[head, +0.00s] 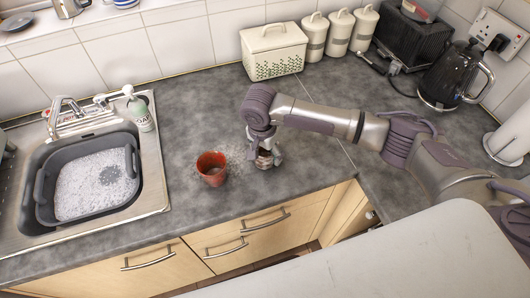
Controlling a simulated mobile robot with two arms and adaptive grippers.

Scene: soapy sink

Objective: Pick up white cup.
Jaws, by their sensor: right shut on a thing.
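My right gripper (265,157) points down over the counter, just right of the red cup. It is shut on the white cup, which is mostly hidden by the fingers; only small pale and brownish patches show between them. I cannot tell whether the cup touches the counter. The red cup (212,169) stands upright on the counter, apart from the gripper. My left gripper is not in view.
A dark basin (136,176) of suds sits in the metal sink (157,190) at left, with a soap bottle (142,112) behind. A cream bread bin (274,50), several canisters (339,33) and a black kettle (455,76) line the back. The counter's middle is mostly clear.

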